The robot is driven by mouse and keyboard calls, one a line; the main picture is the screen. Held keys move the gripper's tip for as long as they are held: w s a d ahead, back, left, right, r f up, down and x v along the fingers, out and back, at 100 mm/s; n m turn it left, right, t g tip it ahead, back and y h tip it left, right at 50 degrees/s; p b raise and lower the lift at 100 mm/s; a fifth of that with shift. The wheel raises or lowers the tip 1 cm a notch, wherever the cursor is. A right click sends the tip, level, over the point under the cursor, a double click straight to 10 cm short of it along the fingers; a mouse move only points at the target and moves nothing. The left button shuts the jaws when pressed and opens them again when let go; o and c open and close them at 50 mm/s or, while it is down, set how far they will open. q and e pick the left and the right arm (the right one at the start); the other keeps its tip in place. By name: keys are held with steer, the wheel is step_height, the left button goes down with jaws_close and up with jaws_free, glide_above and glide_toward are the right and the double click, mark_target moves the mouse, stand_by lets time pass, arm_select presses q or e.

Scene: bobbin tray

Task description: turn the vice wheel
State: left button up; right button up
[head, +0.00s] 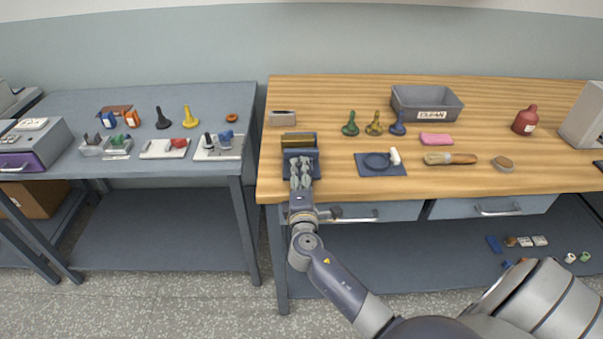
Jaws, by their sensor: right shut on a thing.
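The vice (299,139) stands at the left front edge of the wooden bench. It has a dark blue-grey body with a brass-coloured block across its top. My right gripper (301,165) reaches in from the front, with its fingers against the near face of the vice. It is shut on the vice wheel, which the fingers mostly hide. I cannot make out the wheel's angle. My left gripper is not in view.
The wooden bench (350,185) has a blue mat (366,170) close right of the vice, with a dish and white piece on it. A grey metal block (282,118) lies behind the vice. A grey CLEAN bin (425,103) stands farther back.

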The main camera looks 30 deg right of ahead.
steer(key=n+p, duration=0.2)
steer(key=n, duration=0.3)
steer(key=shift+n, duration=0.3)
steer(key=shift+f+n+p, duration=0.1)
steer(key=shift+n+p, duration=0.95)
steer(key=shift+n, duration=1.05)
steer(key=o, duration=1.1)
steer(key=shift+f, duration=0.1)
steer(key=shift+c, duration=0.2)
steer(key=shift+s, duration=0.1)
steer(key=v, duration=1.2)
steer(key=shift+d, duration=0.1)
